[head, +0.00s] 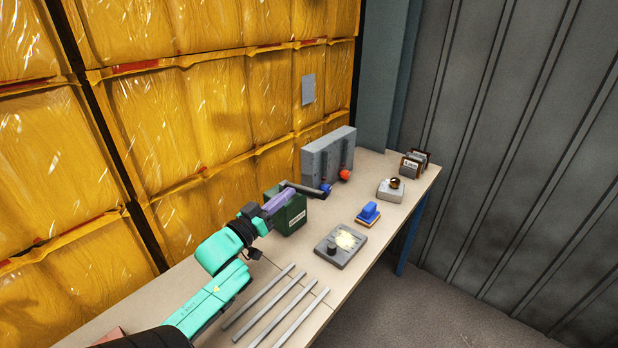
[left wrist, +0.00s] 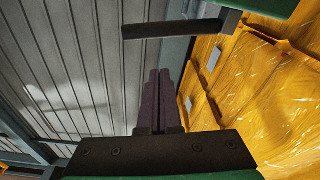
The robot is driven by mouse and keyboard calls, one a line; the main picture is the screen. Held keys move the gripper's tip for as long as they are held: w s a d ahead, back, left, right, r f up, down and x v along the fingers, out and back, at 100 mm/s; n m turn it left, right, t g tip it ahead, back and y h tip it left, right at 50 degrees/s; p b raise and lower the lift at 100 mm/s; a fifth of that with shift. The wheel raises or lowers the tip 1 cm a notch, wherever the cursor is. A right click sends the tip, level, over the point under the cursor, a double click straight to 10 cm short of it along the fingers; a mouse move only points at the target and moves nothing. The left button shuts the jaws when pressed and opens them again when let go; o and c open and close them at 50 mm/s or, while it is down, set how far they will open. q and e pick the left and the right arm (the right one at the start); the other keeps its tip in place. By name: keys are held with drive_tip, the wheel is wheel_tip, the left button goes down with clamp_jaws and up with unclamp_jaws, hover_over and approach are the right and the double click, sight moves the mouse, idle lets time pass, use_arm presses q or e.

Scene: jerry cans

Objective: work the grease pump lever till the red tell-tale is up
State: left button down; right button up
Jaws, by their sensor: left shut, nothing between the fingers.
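A dark green box with a pale label (head: 291,217), seemingly the grease pump, stands on the bench, partly hidden behind my left gripper. A dark lever bar (head: 306,189) runs along its top to the right. In the left wrist view the lever (left wrist: 175,29) crosses ahead of the fingertips, beside a green edge (left wrist: 270,8). My left gripper (head: 291,195) is shut and empty, its purple fingers over the box's top, close to the lever. The fingers also show in the left wrist view (left wrist: 158,75); I cannot tell whether they touch the lever. I see no red tell-tale. My right gripper is out of view.
A grey box (head: 326,153) with a red knob (head: 344,174) and a blue knob (head: 326,187) stands behind. Yellow wrapped stacks line the left.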

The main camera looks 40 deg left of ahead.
use_arm(q)
drive_tip(key=s+d+r, duration=0.2)
drive_tip(key=r+p, duration=0.2)
hover_over(311, 192)
drive_tip(key=shift+f, duration=0.2)
drive_tip(key=f, duration=0.3)
drive_tip(key=s+d+f, duration=0.1)
drive_tip(key=shift+f, duration=0.15)
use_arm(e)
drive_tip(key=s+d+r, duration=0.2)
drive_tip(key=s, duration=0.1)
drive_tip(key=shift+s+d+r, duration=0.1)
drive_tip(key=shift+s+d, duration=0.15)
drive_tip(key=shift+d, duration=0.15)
use_arm(q)
drive_tip(key=shift+a, duration=0.1)
drive_tip(key=shift+f+m, duration=0.15)
drive_tip(key=shift+m, duration=0.15)
